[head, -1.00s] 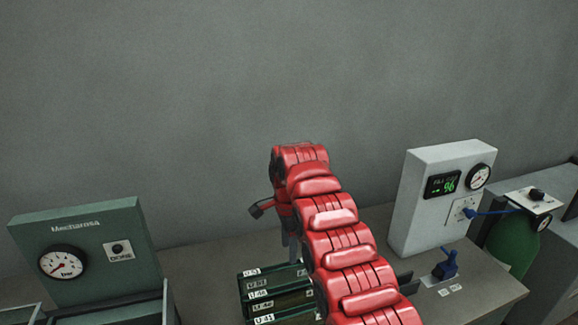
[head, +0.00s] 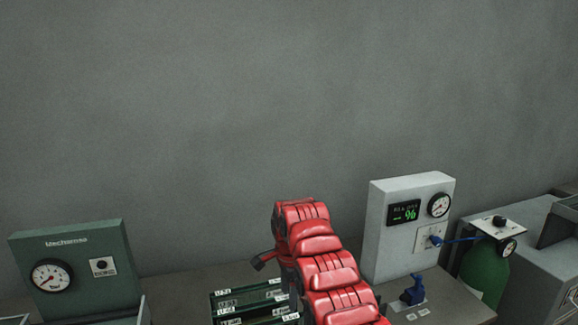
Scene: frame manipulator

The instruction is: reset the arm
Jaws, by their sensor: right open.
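My right arm, red and segmented, comes up from the bottom edge in the head view and bends over at its top. My right gripper (head: 293,285) hangs below that bend, dark and small, largely covered by the arm. It points down beside the dark green labelled trays (head: 228,304). I cannot make out anything between its fingers, and it is open. Whether it touches the trays is hidden. My left gripper is not in view.
A green machine (head: 75,262) with a gauge stands at left. A white box (head: 405,225) with a green display stands right of my arm, near a blue valve handle (head: 413,290) and a green cylinder (head: 485,270). Bare wall (head: 280,100) fills the upper view.

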